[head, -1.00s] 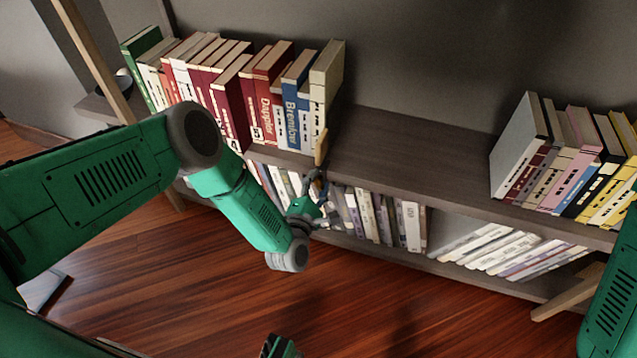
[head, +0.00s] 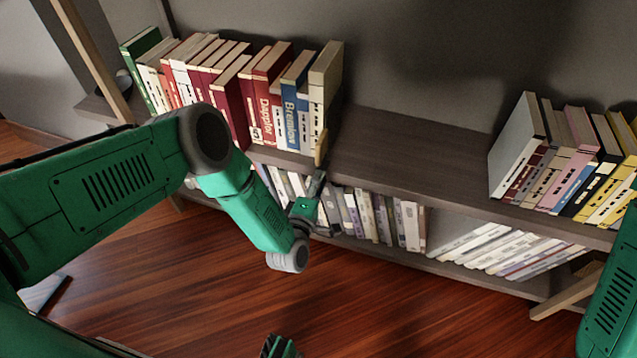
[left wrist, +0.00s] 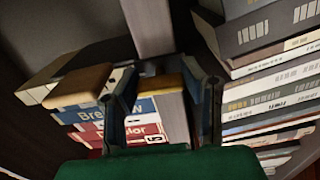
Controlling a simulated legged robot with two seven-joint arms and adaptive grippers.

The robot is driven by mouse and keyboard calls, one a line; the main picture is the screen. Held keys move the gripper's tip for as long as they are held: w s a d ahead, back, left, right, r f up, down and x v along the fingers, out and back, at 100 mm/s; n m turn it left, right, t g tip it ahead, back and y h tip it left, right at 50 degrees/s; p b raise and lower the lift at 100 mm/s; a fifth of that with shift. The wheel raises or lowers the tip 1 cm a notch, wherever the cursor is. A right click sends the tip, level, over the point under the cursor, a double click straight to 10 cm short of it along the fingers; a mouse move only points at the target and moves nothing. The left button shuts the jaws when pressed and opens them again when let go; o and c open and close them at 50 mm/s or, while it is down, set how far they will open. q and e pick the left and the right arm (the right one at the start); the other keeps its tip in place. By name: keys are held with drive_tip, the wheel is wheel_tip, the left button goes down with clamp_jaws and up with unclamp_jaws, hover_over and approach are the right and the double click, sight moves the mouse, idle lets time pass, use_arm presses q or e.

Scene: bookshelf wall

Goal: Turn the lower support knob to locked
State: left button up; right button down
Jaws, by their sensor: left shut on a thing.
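My left gripper (head: 318,187) is at the front edge of the shelf, just below a tan upright piece (head: 321,148) at the end of the upper book row. In the left wrist view its two fingers (left wrist: 163,95) stand on either side of a tan-topped block (left wrist: 163,84), which looks like the lower support knob. The gripper is shut on it. In the head view the gripper hides this knob. Another tan piece (left wrist: 78,86) lies left of the fingers in the left wrist view, apart from them. The knob's lock marking cannot be made out.
Upper books (head: 290,110) stand close above the gripper, and lower books (head: 375,215) stand close to its right. The upper shelf board (head: 410,160) is bare in the middle. More books (head: 565,165) stand at the right.

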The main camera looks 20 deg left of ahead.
use_arm(q)
drive_tip(key=shift+s+f, duration=0.1)
drive_tip(key=shift+f, duration=0.05)
drive_tip(key=o, duration=1.2)
drive_tip(key=s, duration=1.2)
drive_tip(key=shift+a, duration=0.25)
drive_tip(key=shift+w, duration=0.1)
